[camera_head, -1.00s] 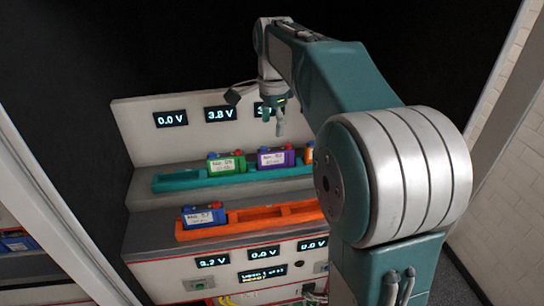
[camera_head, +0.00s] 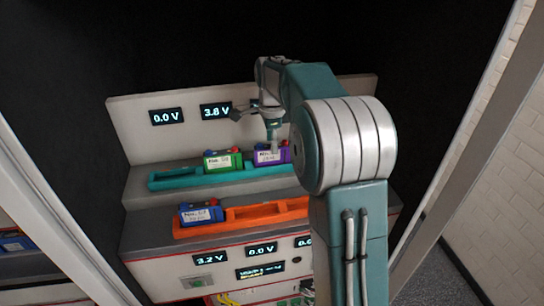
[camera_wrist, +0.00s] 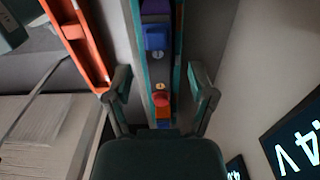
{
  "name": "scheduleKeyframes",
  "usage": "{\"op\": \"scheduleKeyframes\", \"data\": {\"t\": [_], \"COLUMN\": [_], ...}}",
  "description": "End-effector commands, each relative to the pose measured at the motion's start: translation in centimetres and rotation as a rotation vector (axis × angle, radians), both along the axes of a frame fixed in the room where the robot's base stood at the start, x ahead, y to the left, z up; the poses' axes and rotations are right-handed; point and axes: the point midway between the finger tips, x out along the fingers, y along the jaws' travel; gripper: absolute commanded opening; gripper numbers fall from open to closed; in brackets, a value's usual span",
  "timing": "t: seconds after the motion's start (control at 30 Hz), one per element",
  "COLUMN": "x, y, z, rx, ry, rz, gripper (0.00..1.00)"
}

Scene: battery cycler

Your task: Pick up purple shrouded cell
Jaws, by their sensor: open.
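The purple shrouded cell (camera_head: 270,156) sits in the teal tray (camera_head: 175,183) on the upper shelf, with a white label on its front. In the wrist view its purple body (camera_wrist: 156,8) shows at the top edge, with a blue terminal cap (camera_wrist: 156,38) below it. My gripper (camera_head: 271,138) is open and empty, just above the purple cell in the head view. In the wrist view its two fingers (camera_wrist: 158,78) lie apart on either side of the tray line. I cannot tell how deep the fingertips reach.
A green cell (camera_head: 223,161) stands left of the purple one. A blue cell (camera_head: 201,212) sits in the orange tray (camera_head: 265,212) on the lower step. The display wall (camera_head: 140,140) stands behind.

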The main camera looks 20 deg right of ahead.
Motion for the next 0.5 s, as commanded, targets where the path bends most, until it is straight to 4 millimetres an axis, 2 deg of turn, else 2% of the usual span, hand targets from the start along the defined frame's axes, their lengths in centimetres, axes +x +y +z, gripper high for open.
{"op": "scheduleKeyframes", "data": {"t": [0.1,0.2,0.43,0.47,0.5], "x": [0.0,0.0,0.0,0.0,0.0], "y": [0.0,0.0,0.0,0.0,0.0], "z": [-1.8,-2.6,-2.7,-2.7,-2.7], "rx": [0.001,0.000,0.000,0.000,0.000], "ry": [0.003,0.002,0.000,0.000,0.000], "rz": [0.000,0.000,0.000,0.000,0.000], "gripper": [0.71,0.71,0.71,0.62,0.45]}}
